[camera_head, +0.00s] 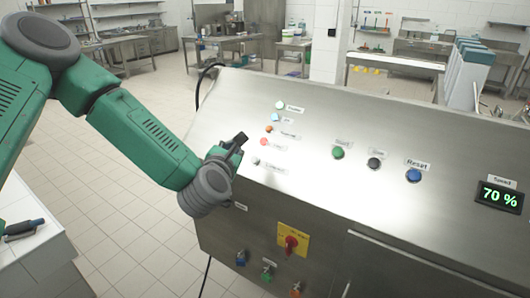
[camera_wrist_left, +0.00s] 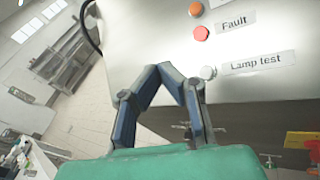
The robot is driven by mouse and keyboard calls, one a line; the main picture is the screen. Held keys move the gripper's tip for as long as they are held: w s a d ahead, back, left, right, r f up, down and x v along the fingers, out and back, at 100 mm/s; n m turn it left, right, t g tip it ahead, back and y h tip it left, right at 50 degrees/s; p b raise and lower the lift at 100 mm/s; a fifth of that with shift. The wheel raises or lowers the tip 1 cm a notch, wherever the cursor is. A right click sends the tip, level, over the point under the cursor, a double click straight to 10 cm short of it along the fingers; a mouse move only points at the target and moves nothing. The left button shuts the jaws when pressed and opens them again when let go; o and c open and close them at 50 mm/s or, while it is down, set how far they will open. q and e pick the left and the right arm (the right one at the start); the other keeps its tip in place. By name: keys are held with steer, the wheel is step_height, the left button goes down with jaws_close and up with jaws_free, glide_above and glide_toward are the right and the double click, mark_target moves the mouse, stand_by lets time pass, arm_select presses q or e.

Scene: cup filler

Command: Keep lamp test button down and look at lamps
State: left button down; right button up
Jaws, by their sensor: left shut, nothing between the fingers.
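The lamp test button (camera_head: 256,161) is a small pale round button at the lower end of a column on the sloped steel panel. In the left wrist view the button (camera_wrist_left: 208,72) sits beside its "Lamp test" label. Above it are the red fault lamp (camera_head: 264,142), an orange lamp (camera_head: 268,128), a light blue lamp (camera_head: 275,117) and a pale green-white lamp (camera_head: 280,104). I cannot tell whether they are lit. My left gripper (camera_head: 241,138) is shut and empty, left of the button and seemingly apart from it; its fingers show in the wrist view (camera_wrist_left: 172,73). My right gripper is out of view.
Right of the lamps are a green button (camera_head: 338,152), a black button (camera_head: 374,163) and a blue reset button (camera_head: 413,175). A display (camera_head: 499,196) reads 70 %. A red rotary switch (camera_head: 291,242) is on the front face. A white counter (camera_head: 40,262) stands at lower left.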

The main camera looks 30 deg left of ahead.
mark_target(254, 160)
arm_select(q)
steer(key=shift+w+d+r, duration=0.1)
stand_by(0.3)
steer(key=shift+w+d+f+b, duration=0.2)
steer(key=shift+w+f+b, duration=2.7)
steer(key=shift+f, duration=0.35)
steer(key=shift+w+f+b, duration=0.2)
steer(key=shift+w+b, duration=0.1)
steer(key=shift+b, duration=0.1)
steer(key=shift+w+d+f+b, duration=0.1)
steer(key=shift+w+f+b, duration=0.25)
steer(key=shift+b, duration=0.35)
steer(key=shift+s+r, duration=0.1)
steer(key=shift+s, duration=0.1)
steer(key=shift+s+r+p, duration=0.35)
steer(key=shift+s+r, duration=0.1)
steer(key=shift+r, duration=0.05)
